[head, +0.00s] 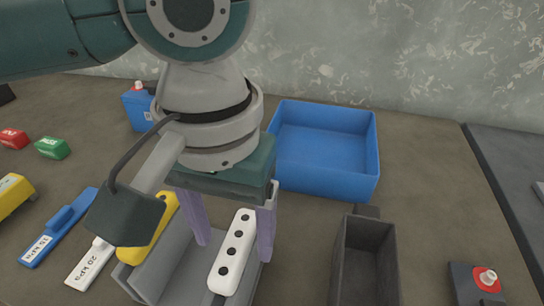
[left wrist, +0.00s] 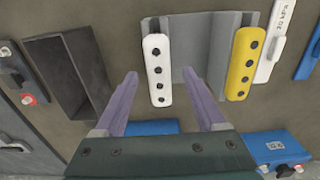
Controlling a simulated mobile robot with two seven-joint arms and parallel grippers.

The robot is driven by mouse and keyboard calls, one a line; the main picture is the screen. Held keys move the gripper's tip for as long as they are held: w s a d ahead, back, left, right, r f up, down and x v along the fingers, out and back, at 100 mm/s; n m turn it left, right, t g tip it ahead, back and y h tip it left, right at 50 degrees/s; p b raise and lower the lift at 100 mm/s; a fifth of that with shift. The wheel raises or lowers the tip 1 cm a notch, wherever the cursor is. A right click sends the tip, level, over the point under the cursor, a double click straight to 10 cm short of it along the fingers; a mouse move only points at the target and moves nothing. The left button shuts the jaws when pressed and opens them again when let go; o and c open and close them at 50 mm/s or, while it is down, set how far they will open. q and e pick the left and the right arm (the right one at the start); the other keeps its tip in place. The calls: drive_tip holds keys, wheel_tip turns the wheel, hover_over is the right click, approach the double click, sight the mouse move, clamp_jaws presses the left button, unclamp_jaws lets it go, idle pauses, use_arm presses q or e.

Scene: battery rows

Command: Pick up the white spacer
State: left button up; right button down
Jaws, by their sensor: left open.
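The white spacer (head: 232,252) is a flat bar with a row of dark holes. It stands on the right side of a grey channel-shaped holder (head: 176,268); it also shows in the left wrist view (left wrist: 158,70). A yellow spacer (head: 150,232) of the same shape is at the holder's other side (left wrist: 243,64). My left gripper (head: 232,235) is open, its purple fingers pointing down near the white spacer. In the left wrist view the fingertips (left wrist: 160,75) lie to either side of the white spacer, with gaps; contact is not visible. My right gripper is not in view.
A blue bin (head: 322,185) stands behind, and an empty dark box (head: 367,265) is to the right. Labelled blue (head: 58,228) and white (head: 92,262) tools lie left. A blue battery (head: 138,108) is behind my arm; a dark one (head: 478,284) is front right.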

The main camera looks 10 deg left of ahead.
use_arm(q)
drive_tip(key=shift+f, duration=0.4)
drive_tip(key=shift+c, duration=0.3)
clamp_jaws()
